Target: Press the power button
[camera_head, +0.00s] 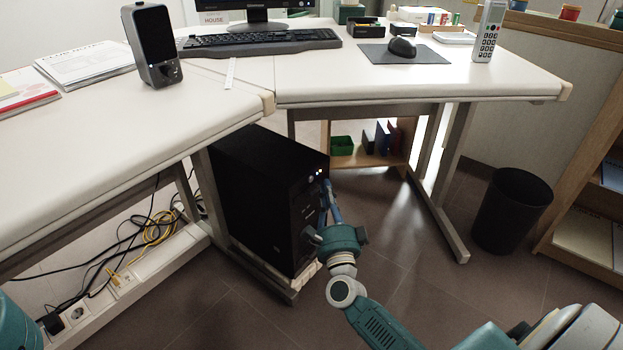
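A black computer tower (255,190) stands upright on a low stand under the desk corner. Small lights (320,175) glow near the top of its front face, which I see at a steep angle. I cannot make out the power button clearly from this view. My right gripper (325,208) is at the upper part of that front, its blue-grey finger reaching up close to the lights. I cannot tell whether it touches the tower, nor whether its fingers are open or shut. My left gripper is out of view; only a bit of my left arm shows at the lower left edge.
The white desk (390,88) overhangs the tower, with a speaker (152,45), keyboard (260,42), mouse (402,47) and phone (488,32) on top. Cables (150,235) and a power strip (100,300) lie left of the tower. A black bin (511,212) stands right.

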